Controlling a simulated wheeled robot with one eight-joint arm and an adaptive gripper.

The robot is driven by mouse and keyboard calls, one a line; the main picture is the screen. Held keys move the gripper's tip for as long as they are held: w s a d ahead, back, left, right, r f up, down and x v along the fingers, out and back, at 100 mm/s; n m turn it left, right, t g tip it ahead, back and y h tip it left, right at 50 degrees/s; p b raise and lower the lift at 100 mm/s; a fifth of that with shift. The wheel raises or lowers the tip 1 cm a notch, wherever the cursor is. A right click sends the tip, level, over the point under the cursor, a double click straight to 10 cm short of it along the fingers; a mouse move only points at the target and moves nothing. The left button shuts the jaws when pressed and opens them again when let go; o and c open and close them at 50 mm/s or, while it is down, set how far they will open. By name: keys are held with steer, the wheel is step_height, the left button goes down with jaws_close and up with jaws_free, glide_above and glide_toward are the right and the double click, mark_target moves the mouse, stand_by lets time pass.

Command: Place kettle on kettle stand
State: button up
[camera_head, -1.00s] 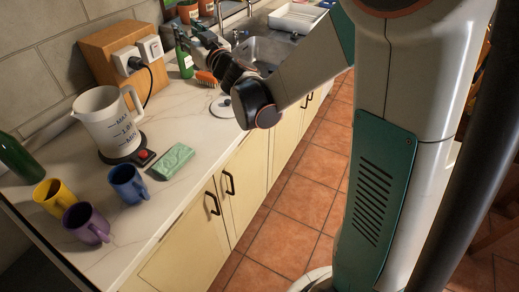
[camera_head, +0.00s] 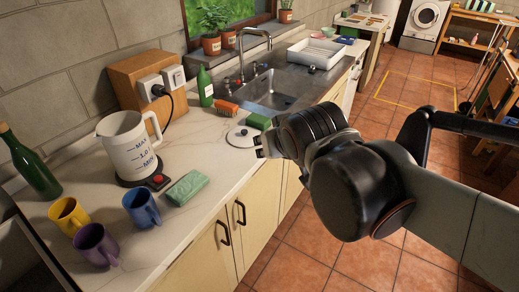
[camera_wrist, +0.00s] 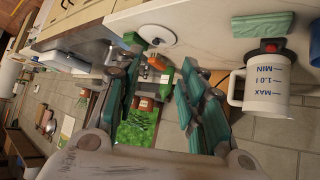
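The white kettle (camera_head: 128,146), with blue level marks, stands upright on the counter at the left. It appears to rest on the black kettle stand (camera_head: 158,182), which has a red switch. In the wrist view the kettle (camera_wrist: 266,92) and the stand (camera_wrist: 268,48) show sideways at the right. The kettle's handle faces the sink side. My gripper (camera_head: 264,147) is over the counter's front edge, to the right of the kettle and well apart from it. In the wrist view my gripper's fingers (camera_wrist: 162,64) are spread and hold nothing.
A green sponge (camera_head: 187,187) and blue (camera_head: 141,208), yellow (camera_head: 69,215) and purple (camera_head: 96,244) mugs stand near the kettle. A white lid (camera_head: 242,136) lies near my gripper. A green bottle (camera_head: 30,165), socket box (camera_head: 150,82) and sink (camera_head: 268,92) are around.

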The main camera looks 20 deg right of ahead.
steer(key=s+a+f+n+g+y, duration=0.1)
steer(key=s+a+f+g, duration=0.1)
steer(key=s, duration=0.6)
step_height(320, 180, down, 2)
steer(key=shift+a+f+y, duration=0.1)
steer(key=shift+a+y, duration=0.2)
steer(key=shift+a, duration=0.25)
